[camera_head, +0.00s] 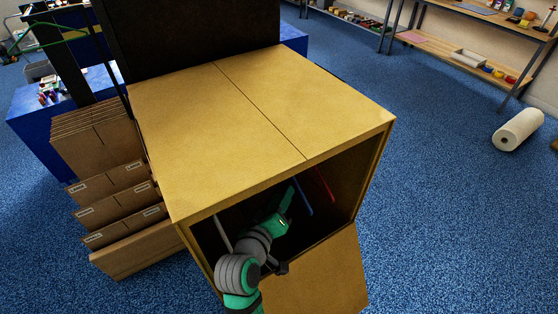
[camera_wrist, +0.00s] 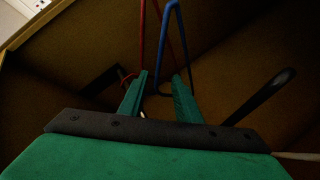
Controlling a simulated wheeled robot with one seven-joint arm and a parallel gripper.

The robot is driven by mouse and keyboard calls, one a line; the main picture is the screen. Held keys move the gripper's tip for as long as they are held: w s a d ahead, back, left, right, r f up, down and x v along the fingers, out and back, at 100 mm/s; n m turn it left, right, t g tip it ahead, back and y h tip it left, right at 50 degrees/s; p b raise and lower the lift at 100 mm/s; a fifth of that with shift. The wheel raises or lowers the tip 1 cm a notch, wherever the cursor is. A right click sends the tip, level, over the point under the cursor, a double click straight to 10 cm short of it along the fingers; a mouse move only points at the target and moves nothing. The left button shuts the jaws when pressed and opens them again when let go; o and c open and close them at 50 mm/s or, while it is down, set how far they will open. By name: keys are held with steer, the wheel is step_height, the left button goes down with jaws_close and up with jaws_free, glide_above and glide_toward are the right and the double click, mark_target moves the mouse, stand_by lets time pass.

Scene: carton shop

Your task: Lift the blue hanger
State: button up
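The blue hanger (camera_head: 303,198) hangs inside the open carton, next to a red hanger (camera_head: 323,184). In the wrist view the blue hanger (camera_wrist: 176,22) rises ahead of my gripper (camera_wrist: 160,76). Its left bar runs down into the gap between the two green fingers, though I cannot tell whether it lies between them or just beyond. The fingers are apart and do not visibly clamp anything. The red hanger (camera_wrist: 142,40) shows just left of the blue one. In the head view my gripper (camera_head: 288,196) reaches into the carton, left of the blue hanger.
The tall carton (camera_head: 215,130) has a closed top and an open front with its flap (camera_head: 320,280) hanging down. Its walls bound the arm closely. A pale bar (camera_head: 221,234) shows at the opening's left.

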steer(key=shift+x, duration=5.2)
steer(key=shift+w+r, duration=0.15)
jaws_close()
